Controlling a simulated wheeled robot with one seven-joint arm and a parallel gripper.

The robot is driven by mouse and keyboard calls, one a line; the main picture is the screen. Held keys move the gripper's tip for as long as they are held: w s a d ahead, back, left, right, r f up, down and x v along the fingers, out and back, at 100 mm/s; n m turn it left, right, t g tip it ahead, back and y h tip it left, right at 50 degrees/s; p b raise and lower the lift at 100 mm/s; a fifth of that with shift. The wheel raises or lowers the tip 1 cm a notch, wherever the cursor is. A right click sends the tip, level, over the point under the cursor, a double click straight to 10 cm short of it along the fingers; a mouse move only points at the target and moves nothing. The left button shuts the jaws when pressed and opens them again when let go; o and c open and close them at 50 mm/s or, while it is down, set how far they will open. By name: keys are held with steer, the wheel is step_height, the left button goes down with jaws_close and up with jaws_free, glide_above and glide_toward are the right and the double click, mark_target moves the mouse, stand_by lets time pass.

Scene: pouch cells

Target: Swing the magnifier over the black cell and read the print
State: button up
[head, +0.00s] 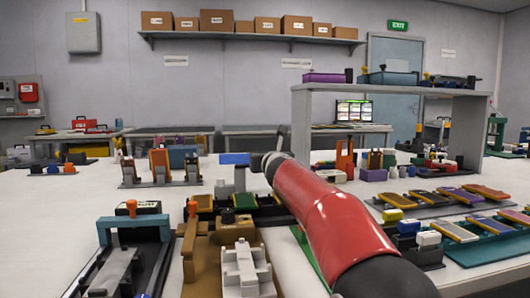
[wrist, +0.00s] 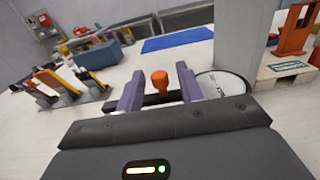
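My gripper (wrist: 158,82) has two purple fingers, spread apart. An orange knob (wrist: 160,80) stands upright between them in the wrist view, with a gap showing on each side. A round pale disc with a dark rim (wrist: 230,88), which looks like the magnifier's lens, lies just right of the right finger and is partly hidden by my gripper. Whether the knob joins the disc cannot be seen. In the head view my red arm covers this spot. I cannot make out the black cell for certain in either view.
A blue mat (wrist: 178,40) lies on the white table beyond the fingers. A pale block with an orange stand (wrist: 295,30) is close on the right. A rack with upright pieces (head: 160,168) stands left. Brown and grey fixtures (head: 240,270) crowd the front, and a grey shelf (head: 385,90) spans the right.

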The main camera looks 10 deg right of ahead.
steer(key=shift+w, duration=0.6)
jaws_close()
